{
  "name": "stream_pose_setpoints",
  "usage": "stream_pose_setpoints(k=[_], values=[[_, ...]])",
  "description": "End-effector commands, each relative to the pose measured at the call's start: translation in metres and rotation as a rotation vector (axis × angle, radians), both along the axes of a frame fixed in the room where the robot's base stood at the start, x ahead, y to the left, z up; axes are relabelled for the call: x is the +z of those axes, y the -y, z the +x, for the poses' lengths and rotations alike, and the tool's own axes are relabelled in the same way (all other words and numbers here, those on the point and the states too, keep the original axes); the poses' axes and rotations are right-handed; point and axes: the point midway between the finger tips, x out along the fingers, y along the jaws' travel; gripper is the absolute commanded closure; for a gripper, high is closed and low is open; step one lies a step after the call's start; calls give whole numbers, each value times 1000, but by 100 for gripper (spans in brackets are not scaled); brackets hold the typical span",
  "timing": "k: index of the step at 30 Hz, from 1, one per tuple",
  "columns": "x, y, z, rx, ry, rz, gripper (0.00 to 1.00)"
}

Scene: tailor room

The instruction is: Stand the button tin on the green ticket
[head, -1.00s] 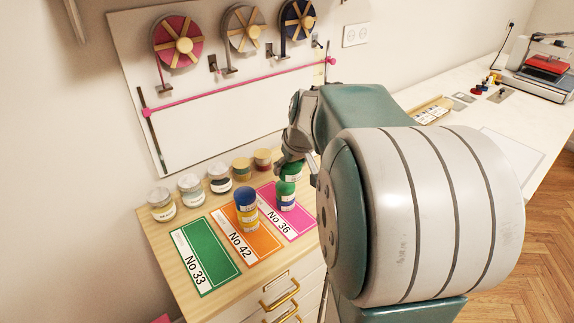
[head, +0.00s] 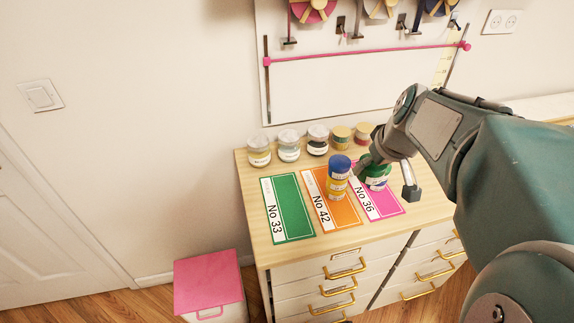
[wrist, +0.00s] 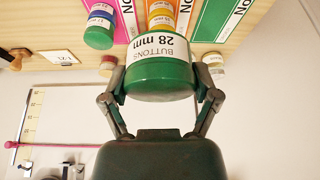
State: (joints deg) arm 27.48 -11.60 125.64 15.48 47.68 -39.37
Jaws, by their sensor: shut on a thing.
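My gripper (wrist: 160,100) is shut on a green button tin (wrist: 160,78) with a white label reading "BUTTONS 28 mm", in the wrist view. In the head view my gripper (head: 384,172) is over the pink ticket No 36 (head: 390,207), right of the green ticket, and partly covers the green tins there. The green ticket No 33 (head: 291,205) lies flat and bare at the left of the cabinet top; it also shows in the wrist view (wrist: 211,20).
Several jars, including a clear one (head: 259,152), line the back edge. A pink-lidded box (head: 208,276) stands on the floor at left.

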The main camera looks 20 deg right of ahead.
Motion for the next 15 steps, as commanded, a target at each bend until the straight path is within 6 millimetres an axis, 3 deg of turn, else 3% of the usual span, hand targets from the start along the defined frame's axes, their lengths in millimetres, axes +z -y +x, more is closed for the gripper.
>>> stream_pose_setpoints(k=[1,9,15], values=[[-7,-17,0,64,-2,2,74],[-39,-95,-10,382,2,2,74],[-55,-129,-21,536,7,-1,74]])
